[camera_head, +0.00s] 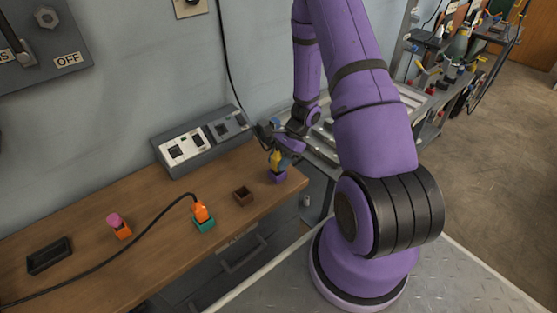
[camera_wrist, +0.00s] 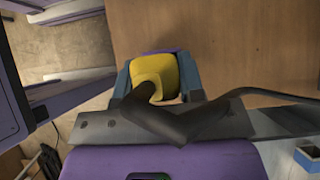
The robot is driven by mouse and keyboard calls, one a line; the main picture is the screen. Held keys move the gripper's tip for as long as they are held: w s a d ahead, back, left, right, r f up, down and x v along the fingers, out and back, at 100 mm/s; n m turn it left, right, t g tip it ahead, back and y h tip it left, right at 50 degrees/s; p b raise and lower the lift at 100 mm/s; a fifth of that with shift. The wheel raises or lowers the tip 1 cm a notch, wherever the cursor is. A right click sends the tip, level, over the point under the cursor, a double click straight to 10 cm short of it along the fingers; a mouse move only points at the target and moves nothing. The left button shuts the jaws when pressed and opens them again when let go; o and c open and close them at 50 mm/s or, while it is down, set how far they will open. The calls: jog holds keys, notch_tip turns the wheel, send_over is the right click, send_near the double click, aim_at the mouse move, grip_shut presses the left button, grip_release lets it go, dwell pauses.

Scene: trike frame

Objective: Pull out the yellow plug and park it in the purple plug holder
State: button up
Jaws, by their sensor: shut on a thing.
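The yellow plug (camera_wrist: 153,77) is between the two fingers of my gripper (camera_wrist: 158,86) in the wrist view, with its dark cable bending over the front. In the head view the yellow plug (camera_head: 276,158) stands upright, with my gripper (camera_head: 283,154) around its top. The purple plug holder (camera_head: 277,176) is right under the plug at the bench's right end. A purple edge of the holder (camera_wrist: 165,52) shows behind the plug in the wrist view. The plug appears to be in or directly on the holder; its lower end is hidden, so I cannot tell how deep it sits.
A grey socket box (camera_head: 200,140) stands at the back of the wooden bench (camera_head: 160,210). An empty brown holder (camera_head: 243,196), an orange plug (camera_head: 201,211) in a teal holder (camera_head: 204,224), a pink plug (camera_head: 114,219) in an orange holder and a black tray (camera_head: 49,256) lie leftward.

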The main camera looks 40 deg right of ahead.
jog(key=shift+f, duration=0.5)
jog(key=o, duration=1)
jog(key=v, duration=1)
jog(key=shift+d+r, duration=0.25)
jog(key=shift+r, duration=0.05)
